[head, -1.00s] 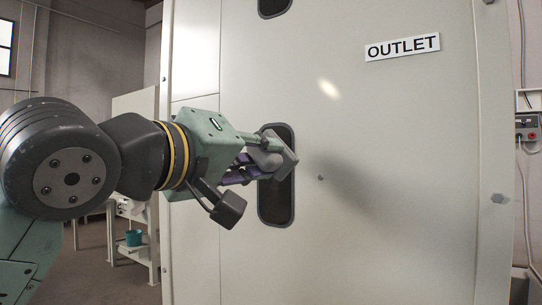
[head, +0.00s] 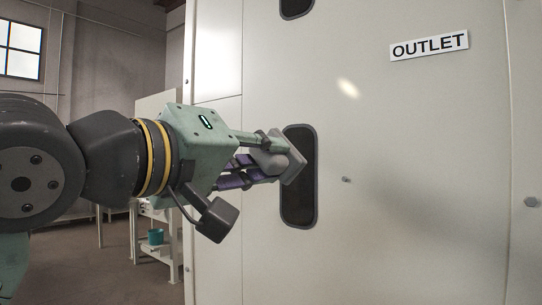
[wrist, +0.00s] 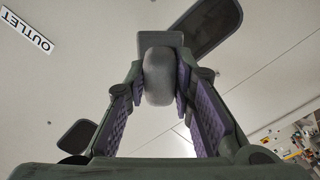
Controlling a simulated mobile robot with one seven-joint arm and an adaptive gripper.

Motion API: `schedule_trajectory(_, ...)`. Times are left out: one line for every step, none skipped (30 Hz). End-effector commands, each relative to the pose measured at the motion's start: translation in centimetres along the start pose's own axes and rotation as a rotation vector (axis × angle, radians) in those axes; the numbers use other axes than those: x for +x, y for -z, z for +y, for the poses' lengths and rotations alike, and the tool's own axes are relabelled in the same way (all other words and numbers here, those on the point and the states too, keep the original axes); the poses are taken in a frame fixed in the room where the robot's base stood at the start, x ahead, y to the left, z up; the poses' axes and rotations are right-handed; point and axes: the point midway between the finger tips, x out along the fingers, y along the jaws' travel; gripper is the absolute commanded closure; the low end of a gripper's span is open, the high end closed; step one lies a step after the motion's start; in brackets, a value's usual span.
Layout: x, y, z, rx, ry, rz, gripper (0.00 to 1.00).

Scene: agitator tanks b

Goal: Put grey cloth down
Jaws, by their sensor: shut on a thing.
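My gripper (head: 262,160) is shut on the grey cloth (head: 292,158). The cloth looks like a rounded grey lump between the fingertips with a flat, squarish grey piece at its far end. In the wrist view, the purple-padded fingers (wrist: 162,85) close on both sides of the grey cloth (wrist: 157,70). The cloth is held in front of the large pale panel, beside and slightly overlapping the dark oval window (head: 301,190). I cannot tell whether it touches the panel.
The pale panel (head: 385,130) fills the right side and bears an OUTLET sign (head: 429,45). Another dark window (head: 296,5) is above. A white stand (head: 158,245) holding a teal container (head: 156,237) is behind, left. Open floor (head: 110,272) shows at lower left.

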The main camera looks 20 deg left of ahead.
Motion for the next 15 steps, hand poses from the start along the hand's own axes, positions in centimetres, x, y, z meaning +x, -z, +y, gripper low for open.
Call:
schedule_trajectory(-0.01,-0.01,0.01,0.0,0.0,0.0,0.99)
schedule_trajectory(0.0,-0.01,0.01,0.0,0.0,0.0,0.99)
schedule_trajectory(0.0,-0.01,0.01,0.0,0.0,0.0,0.99)
schedule_trajectory(0.0,-0.01,0.02,0.0,0.0,0.0,0.99)
schedule_trajectory(0.01,0.0,0.02,0.0,0.0,0.0,0.99)
schedule_trajectory(0.01,0.0,0.02,0.0,0.0,0.0,0.99)
schedule_trajectory(0.01,0.0,0.02,0.0,0.0,0.0,0.99)
schedule_trajectory(0.01,0.0,0.03,0.0,0.0,0.0,0.99)
schedule_trajectory(0.01,0.0,0.03,0.0,0.0,0.0,0.99)
schedule_trajectory(0.01,0.0,0.03,0.0,0.0,0.0,0.99)
schedule_trajectory(0.02,0.0,0.03,0.0,0.0,0.0,0.99)
schedule_trajectory(0.03,0.0,0.03,0.0,0.0,0.0,0.99)
schedule_trajectory(0.06,0.0,0.03,0.0,0.0,0.0,0.99)
schedule_trajectory(0.14,-0.01,0.03,0.0,0.0,0.0,0.99)
schedule_trajectory(0.32,-0.01,0.04,0.001,-0.001,0.0,0.99)
